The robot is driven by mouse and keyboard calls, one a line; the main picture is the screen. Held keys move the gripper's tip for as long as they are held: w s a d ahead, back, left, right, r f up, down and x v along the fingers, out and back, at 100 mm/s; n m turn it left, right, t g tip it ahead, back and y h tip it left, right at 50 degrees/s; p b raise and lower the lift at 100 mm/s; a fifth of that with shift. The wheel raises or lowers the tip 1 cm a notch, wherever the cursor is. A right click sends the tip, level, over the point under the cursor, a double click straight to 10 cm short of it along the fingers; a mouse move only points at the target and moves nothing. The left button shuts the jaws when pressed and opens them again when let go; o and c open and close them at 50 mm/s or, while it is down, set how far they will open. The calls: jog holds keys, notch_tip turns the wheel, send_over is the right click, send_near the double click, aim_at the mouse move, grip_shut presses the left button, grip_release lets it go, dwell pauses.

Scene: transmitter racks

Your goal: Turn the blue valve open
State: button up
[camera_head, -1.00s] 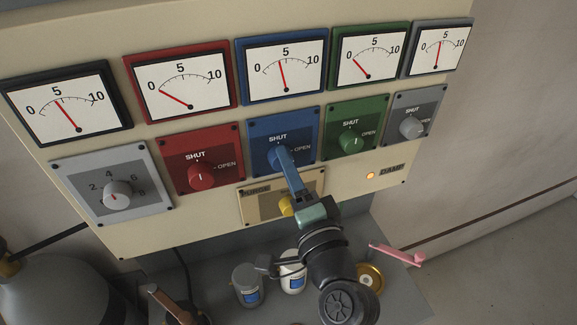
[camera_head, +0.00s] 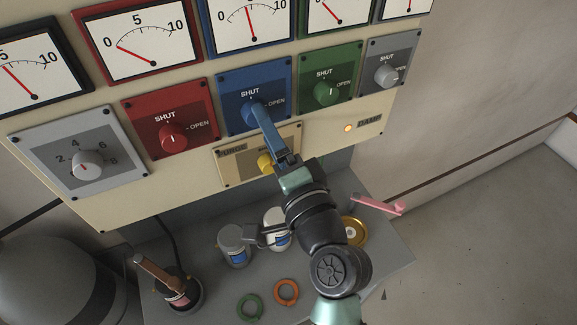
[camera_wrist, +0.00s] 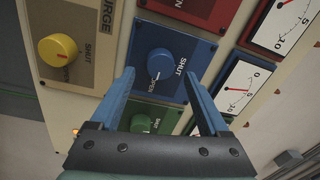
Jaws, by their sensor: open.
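The blue valve knob (camera_head: 249,113) is on a blue plate marked SHUT and OPEN, in the middle of the panel. In the head view my gripper (camera_head: 258,109) partly covers the knob. I cannot tell whether the fingers touch it. The knob's pointer mark is unclear. The blue gauge (camera_head: 249,19) above reads a little under 5.
A red valve (camera_head: 172,136) is left of the blue one, a green valve (camera_head: 326,92) and a grey valve (camera_head: 386,76) are right. A yellow purge knob (camera_head: 265,162) sits just below, close to my gripper. Jars (camera_head: 236,246) and rings (camera_head: 286,291) stand on the shelf.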

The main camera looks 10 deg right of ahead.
jog(key=b+v, duration=0.4)
jog(key=v, duration=0.6)
jog(key=shift+s, duration=0.4)
jog(key=shift+d+f, duration=0.1)
